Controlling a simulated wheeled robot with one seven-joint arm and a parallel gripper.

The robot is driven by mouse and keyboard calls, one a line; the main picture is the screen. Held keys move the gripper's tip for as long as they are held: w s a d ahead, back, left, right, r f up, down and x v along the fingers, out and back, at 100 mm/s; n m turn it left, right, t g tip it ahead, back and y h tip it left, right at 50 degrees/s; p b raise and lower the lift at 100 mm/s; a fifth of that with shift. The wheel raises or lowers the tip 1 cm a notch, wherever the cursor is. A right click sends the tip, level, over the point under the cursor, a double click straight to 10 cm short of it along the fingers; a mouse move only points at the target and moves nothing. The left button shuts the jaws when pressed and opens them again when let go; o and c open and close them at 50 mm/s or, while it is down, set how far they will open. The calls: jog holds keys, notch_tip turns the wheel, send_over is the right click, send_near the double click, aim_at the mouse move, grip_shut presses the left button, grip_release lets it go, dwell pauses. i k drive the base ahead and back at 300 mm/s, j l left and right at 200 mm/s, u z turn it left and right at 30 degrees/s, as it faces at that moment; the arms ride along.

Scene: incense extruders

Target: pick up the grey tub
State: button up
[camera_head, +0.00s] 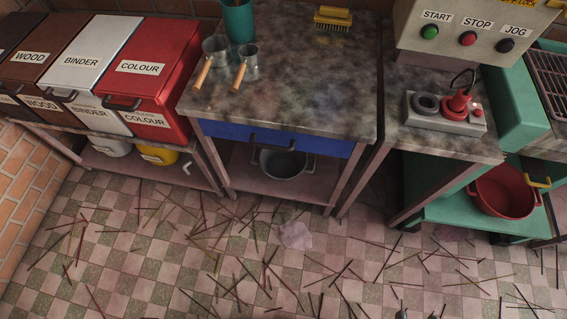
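The grey tub (283,163) is a round, open, dark grey vessel with small side handles. It stands on the lower shelf (238,178) of the middle bench, below the blue drawer (230,132). The drawer and its handle partly hide the tub's far upper part. My gripper is not clearly visible. Two small dark shapes (401,313) at the bottom edge, right of centre, may be its tips, but I cannot tell. They are well apart from the tub.
Thin sticks litter the tiled floor, with a pale crumpled rag (296,235) before the bench. Bench legs (350,180) flank the shelf. A red basin (505,193) stands on the green shelf at right. White (110,147) and yellow (158,156) buckets stand under the left bins.

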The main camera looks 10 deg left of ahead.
aim_at(282, 167)
jog(key=i+j, duration=0.1)
jog(key=j, duration=0.65)
jog(key=i+j, duration=0.1)
jog(key=j, duration=0.65)
jog(key=i+j+z, duration=0.1)
jog(key=j, duration=0.65)
jog(key=i+j, duration=0.1)
jog(key=j, duration=0.65)
jog(key=i+j, duration=0.1)
jog(key=j, duration=0.7)
